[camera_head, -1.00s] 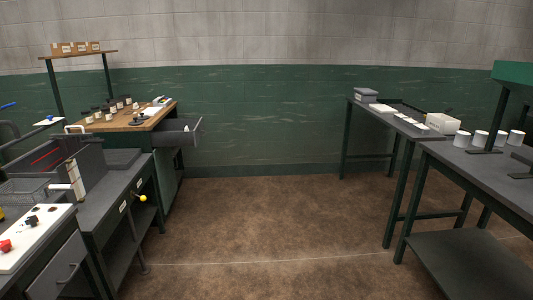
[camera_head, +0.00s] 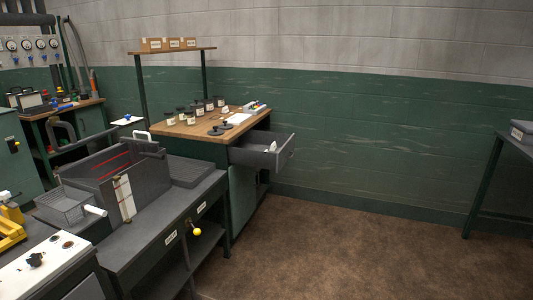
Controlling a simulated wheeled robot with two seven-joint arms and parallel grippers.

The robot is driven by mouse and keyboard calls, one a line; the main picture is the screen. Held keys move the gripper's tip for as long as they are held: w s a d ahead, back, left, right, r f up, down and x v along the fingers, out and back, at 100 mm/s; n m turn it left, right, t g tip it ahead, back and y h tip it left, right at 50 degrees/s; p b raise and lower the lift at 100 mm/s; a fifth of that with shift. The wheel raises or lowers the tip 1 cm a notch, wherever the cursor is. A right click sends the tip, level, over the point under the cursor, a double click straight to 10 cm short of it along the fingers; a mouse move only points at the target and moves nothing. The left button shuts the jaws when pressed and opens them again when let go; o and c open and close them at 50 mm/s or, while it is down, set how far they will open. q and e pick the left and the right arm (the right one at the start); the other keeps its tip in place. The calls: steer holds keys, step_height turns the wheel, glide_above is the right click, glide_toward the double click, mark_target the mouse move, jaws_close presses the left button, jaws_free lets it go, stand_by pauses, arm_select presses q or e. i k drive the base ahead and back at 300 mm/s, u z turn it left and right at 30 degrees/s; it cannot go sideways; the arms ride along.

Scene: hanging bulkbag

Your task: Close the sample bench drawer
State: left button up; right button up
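The sample bench (camera_head: 215,138) has a wooden top and stands against the green wall, left of the middle. Its grey drawer (camera_head: 284,155) is pulled out on the right side, toward the open floor. Small white items (camera_head: 272,147) lie inside the drawer. Several dark-lidded sample jars (camera_head: 200,108) stand on the bench top. Neither of my grippers shows in this view.
A dark workbench (camera_head: 150,245) with a grey box, a wire basket (camera_head: 62,205) and a yellow-knobbed lever (camera_head: 196,231) stands in front of the sample bench. A white control panel (camera_head: 45,265) is at lower left. Brown floor (camera_head: 360,250) is clear. Another table (camera_head: 510,142) stands far right.

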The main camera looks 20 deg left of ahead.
mark_target(249, 148)
steer(key=u, duration=0.45)
steer(key=i, duration=1.15)
steer(key=z, duration=0.6)
steer(key=i, duration=1)
steer(key=u, duration=0.65)
steer(key=i, duration=0.9)
steer(key=u, duration=0.6)
steer(key=i, duration=0.85)
